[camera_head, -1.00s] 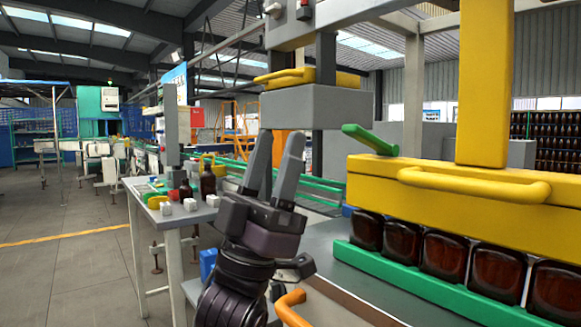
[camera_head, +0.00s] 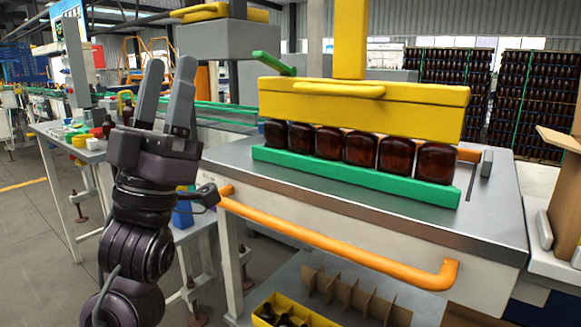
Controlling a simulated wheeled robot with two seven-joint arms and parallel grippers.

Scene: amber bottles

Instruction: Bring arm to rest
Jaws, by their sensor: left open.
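My left gripper (camera_head: 166,82) is raised at the left of the head view, fingers pointing up. Its two grey fingers are apart with nothing between them. The black left arm (camera_head: 135,245) runs down below it to the bottom edge. A row of amber bottles (camera_head: 372,150) stands on the machine table to the right, behind a green rail (camera_head: 350,177) and under a yellow head (camera_head: 365,103). The gripper is well apart from the bottles. My right gripper is not in view.
An orange bar (camera_head: 335,240) runs along the front of the machine table (camera_head: 490,215). Below it are a cardboard divider (camera_head: 350,298) and a yellow crate (camera_head: 268,312). A side table (camera_head: 50,132) with small items stands behind the gripper. Stacked bottles fill the back right.

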